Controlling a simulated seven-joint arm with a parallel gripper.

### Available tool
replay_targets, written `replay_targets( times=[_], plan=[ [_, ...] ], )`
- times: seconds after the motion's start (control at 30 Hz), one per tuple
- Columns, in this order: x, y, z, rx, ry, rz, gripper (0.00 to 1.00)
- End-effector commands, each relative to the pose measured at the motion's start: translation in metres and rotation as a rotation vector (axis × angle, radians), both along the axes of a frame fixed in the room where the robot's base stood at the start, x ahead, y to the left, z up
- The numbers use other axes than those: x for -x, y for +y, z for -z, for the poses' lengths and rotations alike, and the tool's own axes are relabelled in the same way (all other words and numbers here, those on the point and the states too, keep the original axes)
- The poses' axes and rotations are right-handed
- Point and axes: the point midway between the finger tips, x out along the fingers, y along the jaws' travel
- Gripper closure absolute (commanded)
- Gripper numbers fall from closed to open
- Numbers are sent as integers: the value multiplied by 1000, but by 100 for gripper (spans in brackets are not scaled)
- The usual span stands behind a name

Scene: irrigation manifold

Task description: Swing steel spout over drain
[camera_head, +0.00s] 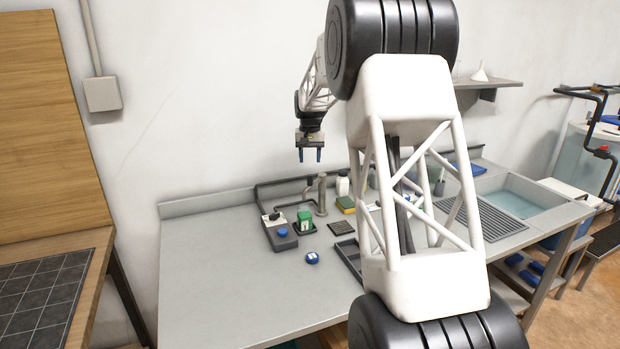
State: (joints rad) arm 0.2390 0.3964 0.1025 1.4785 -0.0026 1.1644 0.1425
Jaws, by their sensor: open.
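The steel spout (321,193) is an upright metal pipe near the back edge of the grey counter, with a short arm that appears to point left. A small dark square plate (341,228) lies just in front and right of it. A larger ribbed drain grate (480,217) is set in the counter to the right, beside the basin, partly hidden by my arm. I cannot tell which of these two is the drain. My gripper (310,156) hangs fingers down above the spout, apart from it, open and empty.
A grey block with knobs (279,233), a green box (305,221), a white bottle (342,185) and a yellow-green sponge (346,204) crowd around the spout. A blue round item (312,258) lies in front. A water basin (520,196) is right. The counter's left is clear.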

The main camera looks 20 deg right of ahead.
Motion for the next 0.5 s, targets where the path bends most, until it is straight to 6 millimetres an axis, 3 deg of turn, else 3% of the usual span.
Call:
replay_targets(
  times=[0.27, 0.5],
  plan=[
    [0, 0, 10, 0, 1, 0, 51],
    [0, 0, 36, -1, 2, 0, 51]
  ],
)
